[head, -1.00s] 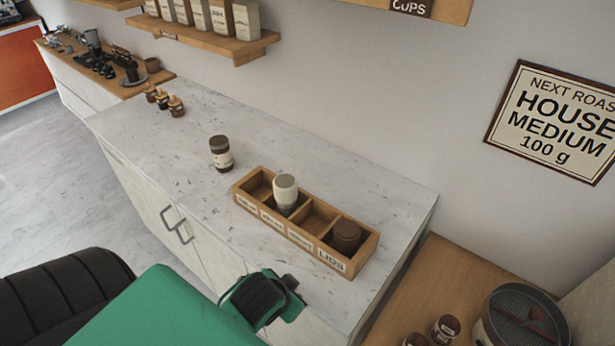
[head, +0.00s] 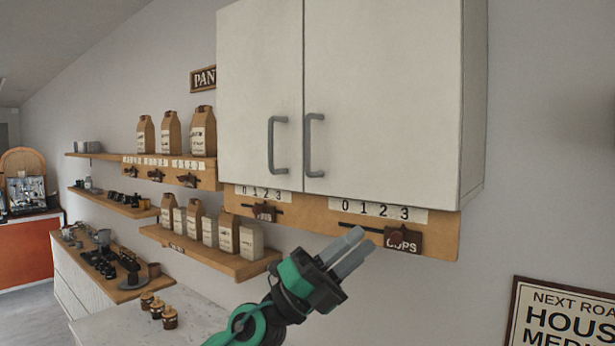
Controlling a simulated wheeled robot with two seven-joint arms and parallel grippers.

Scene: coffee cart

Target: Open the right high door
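The right high door (head: 385,90) is the right one of two pale doors on a wall cupboard and appears shut. Its grey bar handle (head: 309,146) is vertical, near its lower left edge. The left door (head: 258,85) also looks shut, with its own handle (head: 271,146) beside the first. My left gripper (head: 363,240) shows below the right door, pointing up and right, with its fingertips apart from the handle in the picture. Its two grey fingers lie close side by side with nothing seen between them; how far they are parted is unclear. My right gripper is out of view.
A wooden board with number scales and a CUPS sign (head: 403,240) runs under the cupboard. Shelves with paper bags (head: 228,232) are to the left. The counter (head: 105,328) with small jars (head: 169,317) is at lower left. A house-medium sign (head: 560,315) hangs lower right.

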